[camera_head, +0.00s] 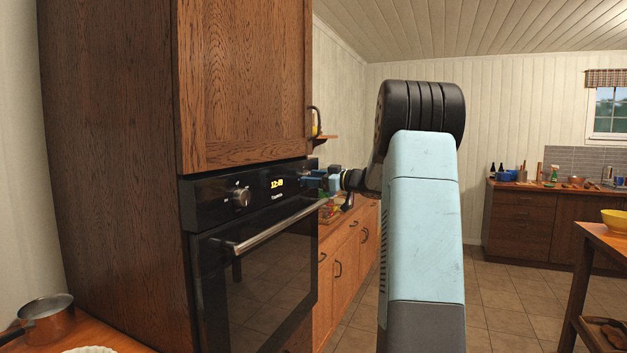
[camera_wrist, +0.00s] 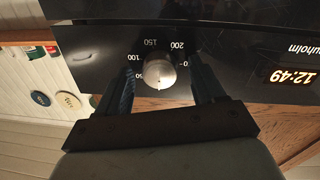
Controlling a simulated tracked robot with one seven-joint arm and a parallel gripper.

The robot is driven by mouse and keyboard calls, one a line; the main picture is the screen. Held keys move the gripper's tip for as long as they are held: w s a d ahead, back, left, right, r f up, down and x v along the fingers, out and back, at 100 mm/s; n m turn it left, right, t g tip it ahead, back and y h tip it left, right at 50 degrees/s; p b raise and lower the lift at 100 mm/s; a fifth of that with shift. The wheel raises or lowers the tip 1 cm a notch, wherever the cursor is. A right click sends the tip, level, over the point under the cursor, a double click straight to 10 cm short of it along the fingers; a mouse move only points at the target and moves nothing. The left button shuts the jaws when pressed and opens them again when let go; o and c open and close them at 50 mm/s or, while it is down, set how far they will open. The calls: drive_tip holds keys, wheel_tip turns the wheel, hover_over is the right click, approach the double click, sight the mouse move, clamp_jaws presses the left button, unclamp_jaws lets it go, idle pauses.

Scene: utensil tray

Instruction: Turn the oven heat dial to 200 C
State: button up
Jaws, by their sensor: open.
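The heat dial (camera_wrist: 160,72) is a round pale metal knob on the black oven panel, with 50, 100, 150 and 200 marked around it in the wrist view. Its pointer setting cannot be made out. My gripper (camera_wrist: 164,84) is open, with one dark finger on each side of the dial; contact is not clear. In the head view my gripper (camera_head: 312,180) is at the right end of the control panel (camera_head: 212,205), and the heat dial is hidden behind it.
A second knob (camera_head: 240,197) is on the panel's left, with a clock display (camera_head: 275,183) between it and my gripper. The oven door handle (camera_head: 270,230) juts out below. A wooden cabinet (camera_head: 245,85) is above. A counter (camera_head: 350,235) runs beyond the oven.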

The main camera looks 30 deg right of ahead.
drive_tip(key=shift+c, duration=0.4)
drive_tip(key=c, duration=1)
drive_tip(key=shift+o, duration=0.2)
